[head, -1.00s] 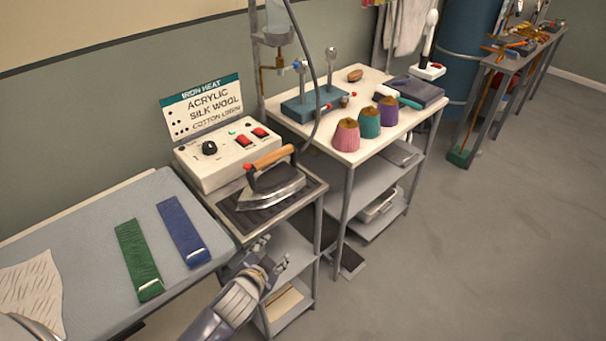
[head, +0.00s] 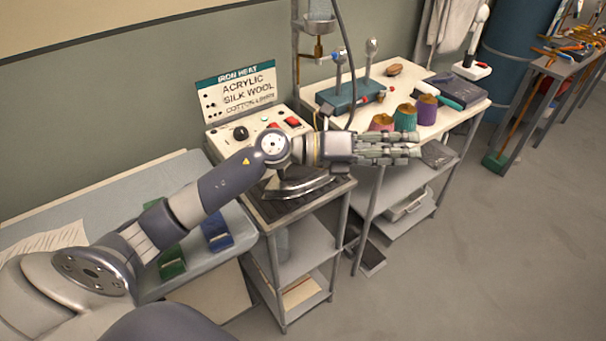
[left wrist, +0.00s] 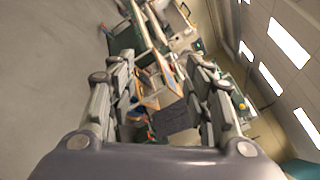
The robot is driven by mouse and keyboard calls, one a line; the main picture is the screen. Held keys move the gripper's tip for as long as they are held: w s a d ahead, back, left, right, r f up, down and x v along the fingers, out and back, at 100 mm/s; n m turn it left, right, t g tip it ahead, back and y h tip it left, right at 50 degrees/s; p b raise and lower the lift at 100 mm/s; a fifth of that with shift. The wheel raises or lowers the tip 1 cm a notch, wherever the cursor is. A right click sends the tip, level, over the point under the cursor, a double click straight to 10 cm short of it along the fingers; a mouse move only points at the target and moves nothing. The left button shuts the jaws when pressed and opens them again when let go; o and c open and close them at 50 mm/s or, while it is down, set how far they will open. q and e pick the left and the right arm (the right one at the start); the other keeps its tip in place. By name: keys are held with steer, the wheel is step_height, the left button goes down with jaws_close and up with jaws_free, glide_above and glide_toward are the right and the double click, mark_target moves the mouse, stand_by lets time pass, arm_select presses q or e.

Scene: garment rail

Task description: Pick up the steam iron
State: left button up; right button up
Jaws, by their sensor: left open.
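The steam iron (head: 298,184) sits on a dark rest plate on a small metal stand in the head view. Its silver soleplate and dark body show, and its wooden handle is hidden behind my left arm. My left gripper (head: 418,145) is above and to the right of the iron, pointing right, with its fingers in front of the thread cones' table. It is open with nothing between its fingers. In the left wrist view its two fingers (left wrist: 165,95) stand apart, and the iron cannot be made out there. My right gripper is not in view.
A control box (head: 240,133) with a sign stands behind the iron. A white table (head: 440,126) with several cones and tools is to the right. An ironing board (head: 135,185) lies left, partly behind my arm. Open floor (head: 480,260) is at the right front.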

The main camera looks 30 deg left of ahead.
arm_select(q)
steer(key=a+f+m+g+y, duration=0.1)
steer(key=a+y, duration=0.3)
steer(key=a, duration=0.4)
steer(key=a+f+m+g+y, duration=0.1)
steer(key=a+y, duration=0.3)
steer(key=a, duration=0.5)
steer(key=a+f+m+g+y, duration=0.2)
steer(key=a+y, duration=0.3)
steer(key=a, duration=0.3)
steer(key=shift+w+a+f+g, duration=0.35)
steer(key=shift+g, duration=0.25)
steer(key=shift+a+f, duration=0.15)
steer(key=shift+a, duration=0.15)
steer(key=p+x, duration=0.1)
steer(key=x, duration=0.4)
steer(key=shift+f+p, duration=0.1)
steer(key=shift+p, duration=0.3)
steer(key=shift+w+f, duration=0.2)
steer(key=p+x, duration=0.2)
steer(key=x, duration=0.2)
steer(key=shift+w+a+p, duration=0.15)
steer(key=shift+p, duration=0.25)
steer(key=shift+w+f, duration=0.1)
steer(key=shift+f, duration=0.25)
jaws_close()
steer(key=shift+w+r, duration=0.15)
steer(key=shift+r, duration=0.1)
